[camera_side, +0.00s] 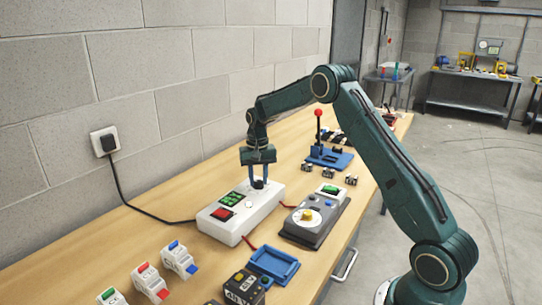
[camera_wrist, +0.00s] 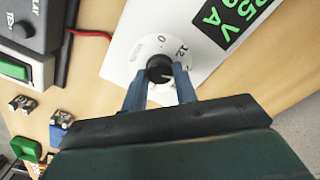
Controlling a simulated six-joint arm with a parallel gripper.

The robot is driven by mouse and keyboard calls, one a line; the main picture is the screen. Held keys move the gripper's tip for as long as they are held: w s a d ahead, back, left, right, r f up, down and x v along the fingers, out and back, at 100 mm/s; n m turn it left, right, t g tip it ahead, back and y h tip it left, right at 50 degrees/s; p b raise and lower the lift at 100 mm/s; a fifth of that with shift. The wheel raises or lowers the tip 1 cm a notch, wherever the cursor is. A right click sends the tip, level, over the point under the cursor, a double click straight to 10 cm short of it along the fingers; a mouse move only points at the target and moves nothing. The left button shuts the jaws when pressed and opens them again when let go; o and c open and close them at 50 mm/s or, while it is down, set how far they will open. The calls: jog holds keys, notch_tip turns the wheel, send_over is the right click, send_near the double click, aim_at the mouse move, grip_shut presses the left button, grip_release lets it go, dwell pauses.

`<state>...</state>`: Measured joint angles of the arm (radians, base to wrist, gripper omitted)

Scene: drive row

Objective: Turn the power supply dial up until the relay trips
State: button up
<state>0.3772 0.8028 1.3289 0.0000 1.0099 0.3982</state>
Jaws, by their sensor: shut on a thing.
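The white power supply (camera_side: 238,213) stands on the wooden bench, with a green-lit display (camera_side: 231,199) and a red switch (camera_side: 222,214). Its black dial knob (camera_wrist: 160,68) sits on a white scale at the end away from the switch. My gripper (camera_side: 259,181) points down with its blue fingers on either side of the knob, shut on it; it also shows in the wrist view (camera_wrist: 162,74). In that view the display's V and A readings are cut off at the edge. The grey relay box (camera_side: 314,218) stands to the right, with a round dial, a green-topped part and a blue button.
A red wire (camera_wrist: 90,34) joins the supply and relay. A black cord runs from the supply to a wall plug (camera_side: 107,142). A blue tray (camera_side: 273,264), coloured modules and a red-knobbed lever (camera_side: 319,130) stand around. Bare bench lies left of the supply.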

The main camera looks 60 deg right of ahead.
aim_at(258, 181)
jog(key=shift+m, duration=0.3)
jog(key=m, duration=0.4)
jog(key=shift+m, duration=0.4)
jog(key=o, duration=1.7)
jog(key=shift+r, duration=0.15)
jog(key=shift+r, duration=3.4)
